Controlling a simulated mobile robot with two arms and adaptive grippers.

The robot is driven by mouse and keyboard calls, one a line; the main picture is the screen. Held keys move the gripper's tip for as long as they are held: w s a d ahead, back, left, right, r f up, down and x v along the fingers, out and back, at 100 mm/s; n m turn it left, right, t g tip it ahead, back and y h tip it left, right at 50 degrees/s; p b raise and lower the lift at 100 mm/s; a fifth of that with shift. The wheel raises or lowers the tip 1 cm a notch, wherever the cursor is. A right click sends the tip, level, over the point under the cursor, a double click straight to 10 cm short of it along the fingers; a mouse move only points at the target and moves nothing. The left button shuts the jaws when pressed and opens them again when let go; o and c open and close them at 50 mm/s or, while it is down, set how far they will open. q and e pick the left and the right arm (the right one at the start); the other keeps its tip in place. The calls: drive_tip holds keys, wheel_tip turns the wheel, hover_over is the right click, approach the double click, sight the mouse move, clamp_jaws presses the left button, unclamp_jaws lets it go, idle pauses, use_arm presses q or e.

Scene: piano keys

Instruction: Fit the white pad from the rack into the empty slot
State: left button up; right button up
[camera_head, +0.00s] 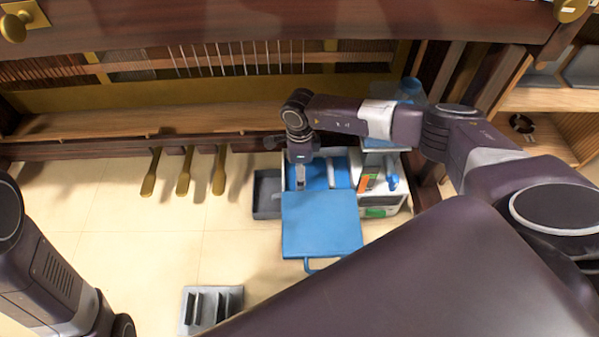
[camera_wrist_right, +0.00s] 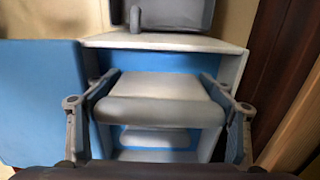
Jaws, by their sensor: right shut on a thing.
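My right gripper (camera_head: 301,178) points down into an open box with a white rim (camera_wrist_right: 165,42) and blue inside, below the piano. In the right wrist view, its fingers (camera_wrist_right: 158,118) are on both sides of a white pad (camera_wrist_right: 165,86) with a grey front edge, and it is shut on this pad. The pad is over or within the box; its exact depth is unclear. Other pale pieces (camera_wrist_right: 155,138) lie below it. A grey finned holder (camera_head: 212,308), possibly the rack, stands on the floor. I cannot make out an empty slot. My left gripper is out of view.
The box's blue lid (camera_head: 321,224) hangs open toward me. A grey tray (camera_head: 266,192) adjoins the box on the left. Brass pedals (camera_head: 184,172) stick out from the piano. A wooden shelf (camera_head: 545,100) stands at right. The floor at left is clear.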

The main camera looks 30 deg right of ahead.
drive_tip(key=shift+s+f, duration=0.25)
drive_tip(key=shift+f, duration=0.1)
drive_tip(key=shift+a, duration=0.1)
drive_tip(key=o, duration=1)
drive_tip(key=shift+c, duration=0.2)
drive_tip(key=o, duration=0.3)
drive_tip(key=shift+c, duration=1.3)
drive_tip(key=shift+o, duration=0.4)
drive_tip(key=shift+s, duration=0.1)
drive_tip(key=shift+r, duration=0.1)
